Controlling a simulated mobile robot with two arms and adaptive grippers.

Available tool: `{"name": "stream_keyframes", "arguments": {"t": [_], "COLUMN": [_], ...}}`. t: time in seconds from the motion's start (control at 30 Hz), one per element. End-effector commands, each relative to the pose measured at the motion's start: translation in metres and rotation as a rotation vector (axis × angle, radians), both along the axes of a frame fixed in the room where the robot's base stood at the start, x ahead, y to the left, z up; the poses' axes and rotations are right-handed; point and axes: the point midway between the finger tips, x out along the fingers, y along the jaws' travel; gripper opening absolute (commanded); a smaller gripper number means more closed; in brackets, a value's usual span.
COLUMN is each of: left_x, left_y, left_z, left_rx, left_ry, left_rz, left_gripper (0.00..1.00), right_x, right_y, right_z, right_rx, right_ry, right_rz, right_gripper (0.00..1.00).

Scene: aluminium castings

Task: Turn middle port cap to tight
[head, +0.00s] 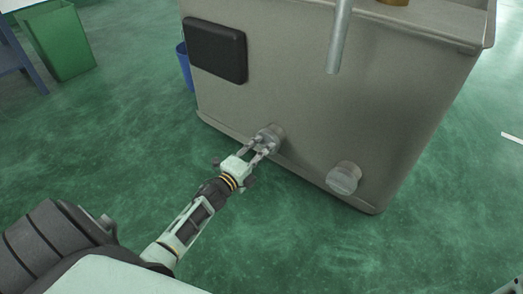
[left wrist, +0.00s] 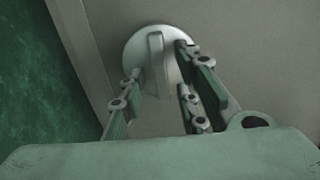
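Two round grey port caps sit low on the side of a beige-grey metal tank (head: 300,95). My left gripper (head: 266,147) is at the left one of these caps (head: 274,133). In the left wrist view this cap (left wrist: 155,58) is a pale disc with a raised straight grip bar across it. The left gripper's fingers (left wrist: 160,72) are spread, one on each side of the bar, with gaps to it. The second cap (head: 344,177) is free, to the right. Only a dark piece, perhaps of my right gripper, shows in the head view's bottom right corner.
A dark rectangular panel (head: 215,49) is on the tank's upper left. A grey pipe (head: 338,40) hangs in front of the tank. A green bin (head: 62,40) and a blue bucket (head: 185,66) stand on the left. The green floor in front is clear.

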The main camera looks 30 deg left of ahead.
Motion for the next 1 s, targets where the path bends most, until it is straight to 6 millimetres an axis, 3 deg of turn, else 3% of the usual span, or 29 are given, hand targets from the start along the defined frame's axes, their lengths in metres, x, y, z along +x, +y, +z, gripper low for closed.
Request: {"name": "stream_keyframes", "arguments": {"t": [0.37, 0.8, 1.0], "left_x": [-0.007, -0.093, -0.115], "left_y": [0.001, 0.007, 0.009], "left_z": [0.000, -0.001, 0.000], "left_rx": [-0.002, -0.002, -0.002], "left_ry": [0.000, 0.002, 0.000], "left_rz": [0.001, 0.001, 0.001], "left_gripper": [0.31, 0.31, 0.31], "right_x": [0.001, 0.000, 0.000], "right_y": [-0.001, 0.000, 0.000], "right_z": [0.000, 0.000, 0.000], "right_rx": [0.002, 0.001, 0.001], "right_ry": [0.002, 0.000, 0.000], "right_rz": [0.001, 0.000, 0.000], "right_gripper": [0.40, 0.40, 0.40]}}
